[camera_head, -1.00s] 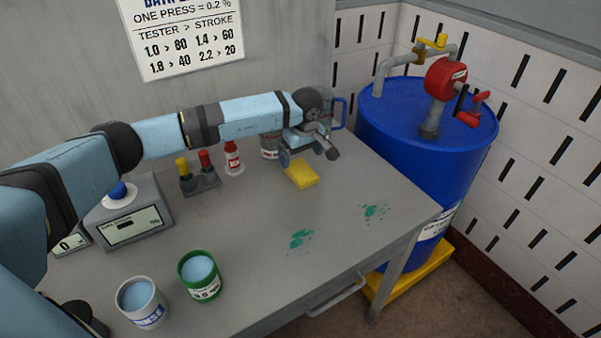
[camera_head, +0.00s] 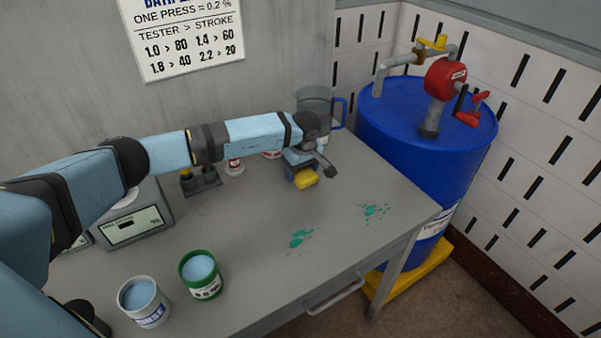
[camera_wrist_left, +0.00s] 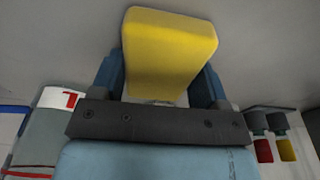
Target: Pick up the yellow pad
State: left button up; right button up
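The yellow pad (camera_head: 306,179) lies on the grey table near its back right part, partly hidden by my left gripper (camera_head: 300,165). In the left wrist view the pad (camera_wrist_left: 172,50) sits between the two blue fingers of my left gripper (camera_wrist_left: 160,80). The fingers stand wide apart, one on each side of the pad. Any gap between them and the pad is too small to judge clearly. My right gripper is not in view.
A clear jug with a blue handle (camera_head: 338,112) stands behind my gripper. A blue drum (camera_head: 430,160) is beyond the table's right edge. A white cup (camera_head: 144,303) and a green cup (camera_head: 202,275) stand at the front left. Green stains mark the open table area.

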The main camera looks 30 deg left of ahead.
pick_arm(q)
notch_tip(320, 180, up, 20)
jog(key=shift+b, duration=0.35)
dwell(0.5)
jog(key=shift+o, duration=0.3)
